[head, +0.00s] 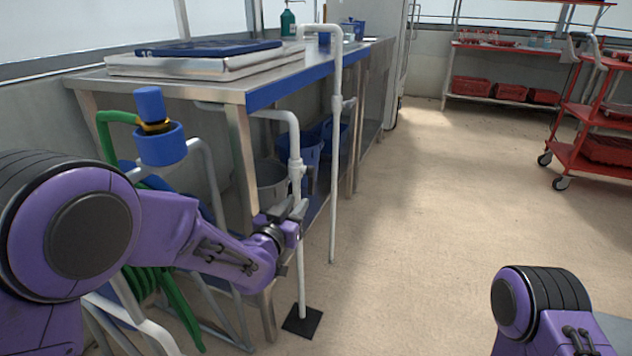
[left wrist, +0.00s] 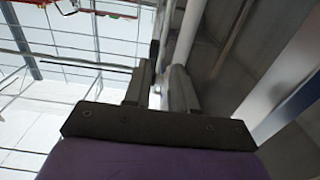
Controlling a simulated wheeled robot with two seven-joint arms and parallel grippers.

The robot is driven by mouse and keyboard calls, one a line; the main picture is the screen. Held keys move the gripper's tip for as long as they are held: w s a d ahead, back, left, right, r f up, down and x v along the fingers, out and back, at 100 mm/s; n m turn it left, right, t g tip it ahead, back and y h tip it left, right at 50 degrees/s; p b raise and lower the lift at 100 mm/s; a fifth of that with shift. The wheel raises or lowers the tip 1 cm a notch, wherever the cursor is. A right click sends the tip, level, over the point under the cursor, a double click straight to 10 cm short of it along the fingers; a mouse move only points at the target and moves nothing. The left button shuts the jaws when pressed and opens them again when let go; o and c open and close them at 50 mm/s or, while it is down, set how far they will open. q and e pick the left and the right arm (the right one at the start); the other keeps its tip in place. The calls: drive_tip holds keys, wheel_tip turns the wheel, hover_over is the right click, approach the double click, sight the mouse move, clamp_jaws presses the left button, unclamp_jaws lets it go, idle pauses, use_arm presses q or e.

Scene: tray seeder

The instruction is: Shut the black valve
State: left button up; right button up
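A white standing pipe (head: 302,270) rises from a dark floor plate in front of the bench. A fitting (head: 296,165) sits on it above my left gripper. A small dark piece beside this fitting may be the black valve; it is too small to be sure. My left gripper (head: 287,218) is at the pipe, just below the fitting. In the left wrist view, its two fingers (left wrist: 161,72) stand apart with a narrow gap. A dark upright piece (left wrist: 154,50) shows beyond the gap, beside the white pipe (left wrist: 186,35). I cannot tell whether the fingers touch either. My right gripper is out of view.
A second white pipe (head: 336,150) stands just behind to the right. The metal bench (head: 190,88) holds trays, with blue bins (head: 308,148) below. A blue cup-shaped fitting (head: 160,145) and green hose (head: 165,290) are at left. Open floor (head: 440,200) lies right, before a red cart (head: 590,150).

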sight(310, 191)
use_arm(q)
drive_tip(key=b+x, duration=0.1)
drive_tip(key=x, duration=0.5)
drive_tip(key=d+b+x, duration=0.1)
drive_tip(key=x, duration=0.2)
drive_tip(key=shift+w+b, duration=0.1)
drive_tip(key=shift+b, duration=0.2)
drive_tip(key=shift+w+d, duration=0.1)
drive_tip(key=shift+w, duration=0.1)
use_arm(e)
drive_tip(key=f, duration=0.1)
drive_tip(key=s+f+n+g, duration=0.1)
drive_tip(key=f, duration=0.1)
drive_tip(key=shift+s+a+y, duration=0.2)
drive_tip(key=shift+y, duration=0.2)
use_arm(q)
drive_tip(key=shift+c, duration=0.3)
clamp_jaws()
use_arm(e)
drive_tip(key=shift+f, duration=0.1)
